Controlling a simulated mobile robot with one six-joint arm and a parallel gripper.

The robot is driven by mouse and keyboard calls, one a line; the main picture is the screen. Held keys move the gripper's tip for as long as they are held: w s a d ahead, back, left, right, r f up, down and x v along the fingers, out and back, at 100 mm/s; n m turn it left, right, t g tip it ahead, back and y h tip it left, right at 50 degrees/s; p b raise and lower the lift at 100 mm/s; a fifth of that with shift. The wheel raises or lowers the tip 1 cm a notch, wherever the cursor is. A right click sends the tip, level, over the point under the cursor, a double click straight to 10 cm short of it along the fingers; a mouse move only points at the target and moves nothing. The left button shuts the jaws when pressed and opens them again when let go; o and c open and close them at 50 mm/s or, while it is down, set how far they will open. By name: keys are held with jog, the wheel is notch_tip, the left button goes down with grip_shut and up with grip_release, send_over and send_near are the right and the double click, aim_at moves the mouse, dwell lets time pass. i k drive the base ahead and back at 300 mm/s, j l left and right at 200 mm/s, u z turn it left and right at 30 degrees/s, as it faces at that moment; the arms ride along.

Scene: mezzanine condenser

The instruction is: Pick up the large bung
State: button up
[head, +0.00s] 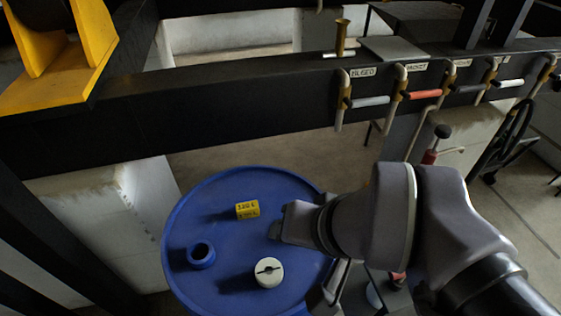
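A white round bung (268,272) with a dark slot across its top lies on the blue drum lid (225,290), near the front centre. It looks like the large bung. My gripper (307,261) comes in from the right over the lid's right side. Its two fingers are spread apart, one towards the back and one towards the front, with nothing seen between them. The bung is left of the fingers and appears apart from them. The height of the fingers above the lid is hard to judge.
A raised blue ring with a dark opening (201,255) is on the lid's left. A yellow marked block (247,209) is towards the back. A dark beam (220,105) runs behind the drum, with valve handles, including a red one (421,94), at right.

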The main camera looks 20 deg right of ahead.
aim_at(269, 271)
jog(key=k+j, duration=0.45)
jog(key=i, duration=0.15)
jog(key=j+z, duration=0.15)
jog(key=j, duration=1.25)
